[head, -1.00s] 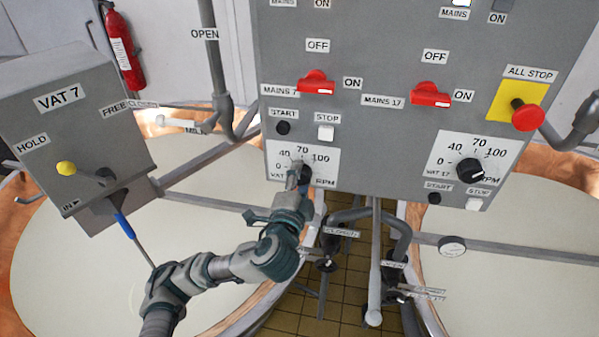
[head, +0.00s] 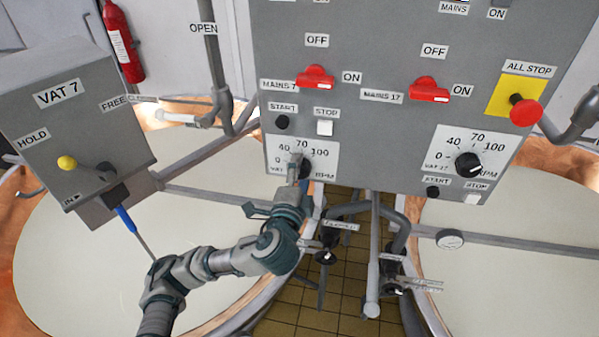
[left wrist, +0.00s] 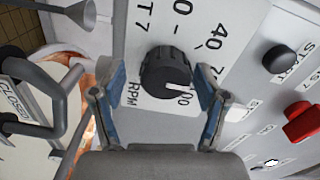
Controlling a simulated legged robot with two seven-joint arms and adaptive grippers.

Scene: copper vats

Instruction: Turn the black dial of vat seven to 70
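The black dial of vat seven (head: 306,171) sits on a white scale plate low on the grey panel, partly hidden behind my left gripper (head: 297,162) in the head view. In the left wrist view the dial (left wrist: 165,73) lies between the two fingertips of the left gripper (left wrist: 158,82). The fingers are apart, one on each side; a gap shows on the left, and I cannot tell whether the right one touches. The dial's white mark points near the 100 on the scale. My right gripper is not in view.
Above the dial are a black start button (head: 282,122), a white stop button (head: 325,128) and the red mains 7 switch (head: 316,77). Vat 17's dial (head: 468,164) and the red all-stop button (head: 525,111) are to the right. Pipes with valves (head: 326,257) stand below the panel.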

